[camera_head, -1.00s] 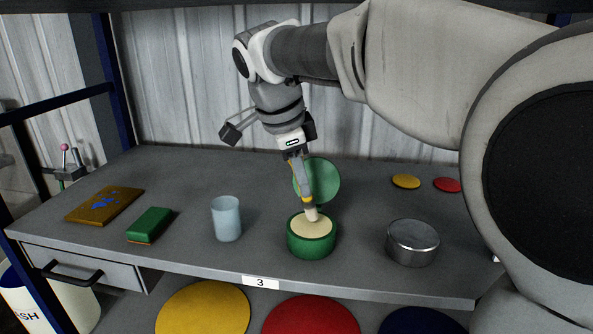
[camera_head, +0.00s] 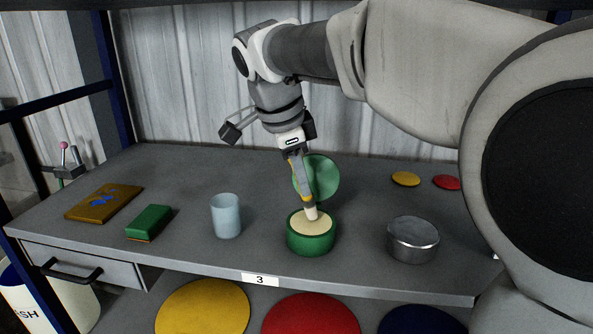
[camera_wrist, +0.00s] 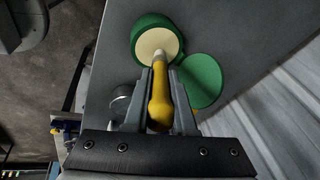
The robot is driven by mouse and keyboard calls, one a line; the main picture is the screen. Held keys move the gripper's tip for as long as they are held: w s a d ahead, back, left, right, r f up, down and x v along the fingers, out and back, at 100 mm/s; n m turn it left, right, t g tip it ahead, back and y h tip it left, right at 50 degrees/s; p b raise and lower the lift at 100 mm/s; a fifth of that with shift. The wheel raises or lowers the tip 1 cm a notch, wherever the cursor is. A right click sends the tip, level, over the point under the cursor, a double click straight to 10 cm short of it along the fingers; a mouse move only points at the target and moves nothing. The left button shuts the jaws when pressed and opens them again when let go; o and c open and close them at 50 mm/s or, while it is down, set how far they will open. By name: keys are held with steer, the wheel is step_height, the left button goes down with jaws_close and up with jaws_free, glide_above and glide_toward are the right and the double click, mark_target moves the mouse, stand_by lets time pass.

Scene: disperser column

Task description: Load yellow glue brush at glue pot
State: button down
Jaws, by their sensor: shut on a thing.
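The yellow glue brush (camera_wrist: 160,100) is held between the fingers of my gripper (camera_wrist: 160,78), handle in the jaws and pale tip pointing away. In the head view my gripper (camera_head: 299,168) is above the green glue pot (camera_head: 310,242), with the brush (camera_head: 310,212) slightly tilted and its tip at the cream-coloured glue. The pot also shows in the wrist view (camera_wrist: 137,30). Whether the bristles are dipped or only touch the surface, I cannot tell. The pot's round green lid (camera_head: 325,178) stands raised behind it.
A pale blue cup (camera_head: 226,216) stands left of the pot, a metal tin (camera_head: 412,241) right. A green block (camera_head: 149,222) and a brown board with blue marks (camera_head: 92,207) lie farther left. Yellow (camera_head: 405,179) and red (camera_head: 447,183) discs lie back right.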

steer(key=shift+f+b, duration=0.35)
steer(key=shift+f, duration=0.15)
stand_by(1.1)
steer(key=shift+r+p, duration=2.85)
steer(key=shift+r, duration=0.8)
